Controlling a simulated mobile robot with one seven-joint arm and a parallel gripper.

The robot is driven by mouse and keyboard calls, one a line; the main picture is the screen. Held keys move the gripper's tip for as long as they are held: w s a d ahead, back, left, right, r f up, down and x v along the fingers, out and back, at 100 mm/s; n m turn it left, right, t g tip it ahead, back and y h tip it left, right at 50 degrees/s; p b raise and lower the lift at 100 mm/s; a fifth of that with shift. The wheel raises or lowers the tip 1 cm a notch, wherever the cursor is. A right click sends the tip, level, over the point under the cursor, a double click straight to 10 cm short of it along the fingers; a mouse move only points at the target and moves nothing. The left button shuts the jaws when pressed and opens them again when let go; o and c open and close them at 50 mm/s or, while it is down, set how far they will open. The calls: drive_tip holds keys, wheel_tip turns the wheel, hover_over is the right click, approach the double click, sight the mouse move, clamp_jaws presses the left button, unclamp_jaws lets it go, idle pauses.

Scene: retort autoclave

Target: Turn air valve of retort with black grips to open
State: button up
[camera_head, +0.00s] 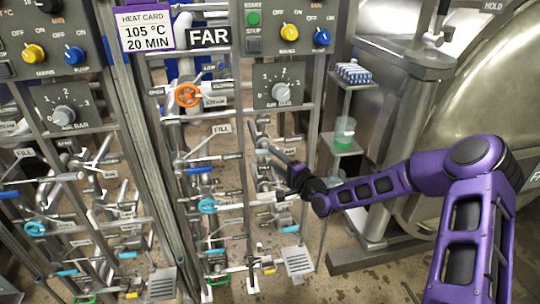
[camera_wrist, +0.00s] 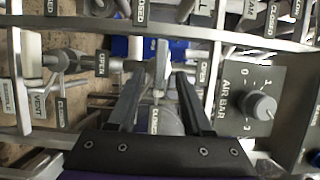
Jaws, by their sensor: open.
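My gripper (camera_head: 283,160) reaches left among the pipes below the right control panel in the head view. In the wrist view my gripper (camera_wrist: 161,78) is open, its two dark fingers apart. A grey metal valve lever (camera_wrist: 162,62) shows between and just beyond the fingertips; I cannot tell whether they touch it. A CLOSED label (camera_wrist: 154,120) lies between the fingers, and OPEN labels (camera_wrist: 103,63) stand at either side. I cannot make out black grips on a handle, nor which valve is the air valve.
The AIR BAR knob (camera_wrist: 258,106) is right of the fingers in the wrist view. Pipes and rack bars crowd around my gripper. An orange handwheel (camera_head: 187,95) and a blue handwheel (camera_head: 207,206) stand to its left. A large metal vessel (camera_head: 490,95) stands at the right.

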sight(267, 152)
drive_tip(key=shift+x, duration=1.5)
drive_tip(key=shift+c, duration=0.3)
clamp_jaws()
